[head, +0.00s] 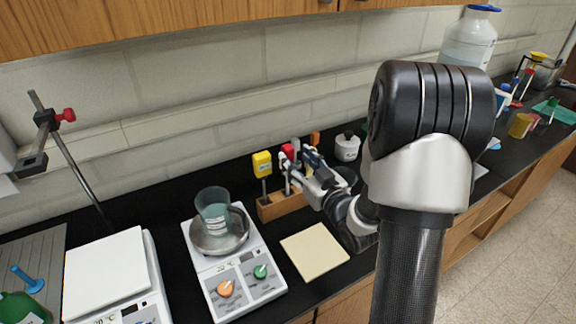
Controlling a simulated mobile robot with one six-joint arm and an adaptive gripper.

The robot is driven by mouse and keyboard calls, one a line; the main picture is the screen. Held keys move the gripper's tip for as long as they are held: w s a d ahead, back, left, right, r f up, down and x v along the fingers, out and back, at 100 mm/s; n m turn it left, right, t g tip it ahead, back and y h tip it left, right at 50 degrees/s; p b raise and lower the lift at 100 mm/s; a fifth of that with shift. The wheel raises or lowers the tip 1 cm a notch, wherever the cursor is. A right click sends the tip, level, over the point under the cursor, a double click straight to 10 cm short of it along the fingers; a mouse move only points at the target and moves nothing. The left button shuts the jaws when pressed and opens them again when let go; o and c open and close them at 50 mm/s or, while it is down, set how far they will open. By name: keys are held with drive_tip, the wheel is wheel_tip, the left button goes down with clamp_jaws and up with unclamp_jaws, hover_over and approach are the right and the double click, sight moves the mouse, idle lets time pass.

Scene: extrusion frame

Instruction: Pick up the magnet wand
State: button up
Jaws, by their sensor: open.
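A wooden rack (268,208) stands on the black bench with several upright tools in it. One has a yellow block-shaped head (262,163) on a thin shaft, one a red head (288,151), and one an orange top (315,137). I cannot tell for sure which of them is the magnet wand. My gripper (296,164) is open, at the right part of the rack, close to the red-headed tool. It partly hides the tools there, and I cannot tell whether it touches any of them.
A hotplate-like device (252,295) with two knobs carries a pan and a grey-blue beaker (214,212) left of the rack. A tan pad (314,252) lies in front of the rack. A white jar (347,146) stands behind. A white balance (108,275) and clamp stand (75,170) are left.

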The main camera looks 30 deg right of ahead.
sight(291, 157)
drive_tip(key=w, duration=0.4)
drive_tip(key=shift+w+a+f, duration=0.25)
drive_tip(key=shift+a, duration=0.1)
drive_tip(key=shift+c, duration=0.3)
clamp_jaws()
